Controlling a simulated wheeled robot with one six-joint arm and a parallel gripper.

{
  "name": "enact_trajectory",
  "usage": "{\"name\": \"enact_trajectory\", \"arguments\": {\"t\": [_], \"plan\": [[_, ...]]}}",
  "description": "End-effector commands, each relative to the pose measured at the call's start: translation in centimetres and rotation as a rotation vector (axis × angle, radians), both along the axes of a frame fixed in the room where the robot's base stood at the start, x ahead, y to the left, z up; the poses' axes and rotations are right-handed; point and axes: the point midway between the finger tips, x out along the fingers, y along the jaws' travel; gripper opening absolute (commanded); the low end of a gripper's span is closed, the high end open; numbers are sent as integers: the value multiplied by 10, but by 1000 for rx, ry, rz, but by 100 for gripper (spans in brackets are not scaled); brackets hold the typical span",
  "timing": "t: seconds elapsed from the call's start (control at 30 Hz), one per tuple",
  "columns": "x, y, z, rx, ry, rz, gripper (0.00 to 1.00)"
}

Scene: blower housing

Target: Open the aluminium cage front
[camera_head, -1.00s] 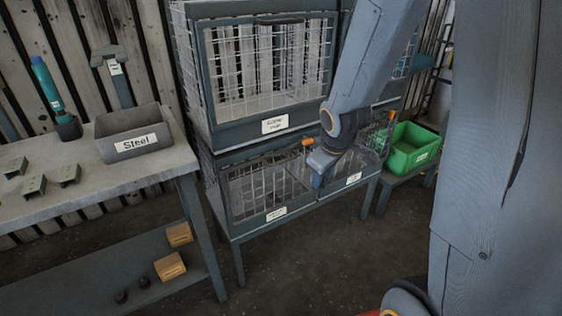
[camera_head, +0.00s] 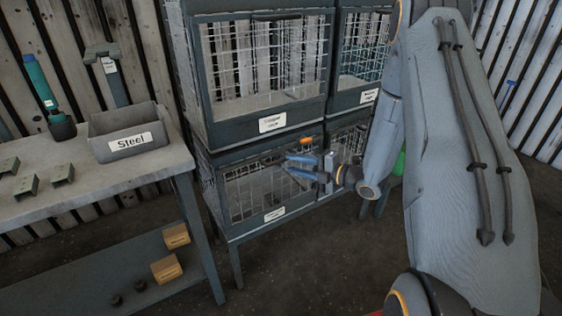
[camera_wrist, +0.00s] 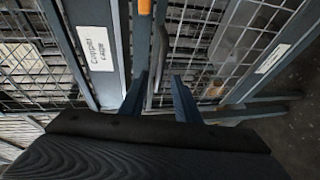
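The lower left wire cage (camera_head: 274,215) has a dark frame and a mesh front, which looks shut. Its label (camera_wrist: 271,58) is too blurred to read, so I cannot confirm it is the aluminium cage. An orange latch (camera_head: 306,141) sits by its upper right corner; an orange piece (camera_wrist: 146,6) also shows in the wrist view. My gripper (camera_head: 288,164) is at the upper part of this front, fingers apart. In the wrist view my gripper (camera_wrist: 160,82) has a dark handle bar (camera_wrist: 162,48) running between its fingers; contact is not clear.
The upper cage (camera_head: 205,131), labelled copper in the wrist view, stands directly above. More cages stand to the right. A workbench (camera_head: 95,178) with a grey Steel bin (camera_head: 120,150) is at the left. The floor (camera_head: 290,270) in front is clear.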

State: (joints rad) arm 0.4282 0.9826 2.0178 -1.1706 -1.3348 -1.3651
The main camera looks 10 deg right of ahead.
Motion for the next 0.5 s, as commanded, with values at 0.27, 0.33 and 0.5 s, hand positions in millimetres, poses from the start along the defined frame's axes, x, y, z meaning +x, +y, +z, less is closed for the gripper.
{"name": "enact_trajectory", "arguments": {"t": [0.27, 0.33, 0.5], "plan": [[32, 29, -7, 0, 2, 2, 29], [37, 34, -9, 0, 3, 1, 29], [45, 39, -11, 0, 3, 0, 29]]}}
